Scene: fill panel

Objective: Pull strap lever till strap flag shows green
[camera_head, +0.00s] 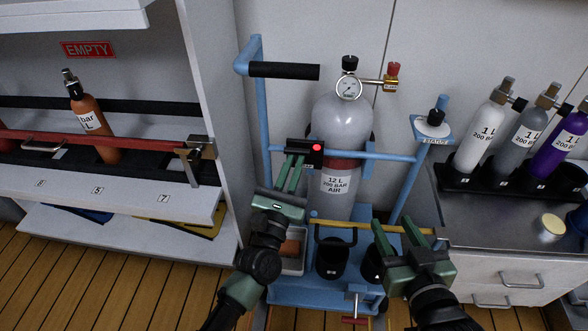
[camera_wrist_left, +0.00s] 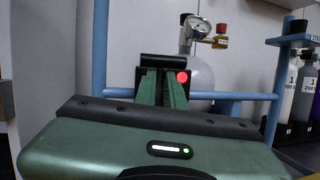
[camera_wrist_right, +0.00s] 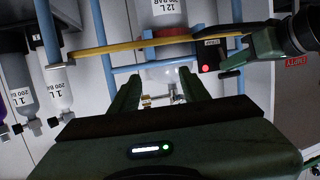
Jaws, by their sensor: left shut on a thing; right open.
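The black strap lever housing (camera_head: 303,150) sits on the blue rail of the cart, left of the grey 12 L cylinder (camera_head: 338,135). The strap flag (camera_head: 317,147) on it is red, and it also shows red in the left wrist view (camera_wrist_left: 182,77) and the right wrist view (camera_wrist_right: 205,68). A dark red strap (camera_head: 345,163) crosses the cylinder. My left gripper (camera_head: 295,163) is shut on the strap lever, which its fingers mostly hide. My right gripper (camera_head: 393,228) is open and empty, low at the cart's right side.
A yellow bar (camera_head: 335,224) crosses the cart above black cups (camera_head: 332,258). A shelf with an orange bottle (camera_head: 92,120) stands left. Several small cylinders (camera_head: 482,135) stand in a rack on the right counter. The cart's black handle (camera_head: 284,70) is above my left gripper.

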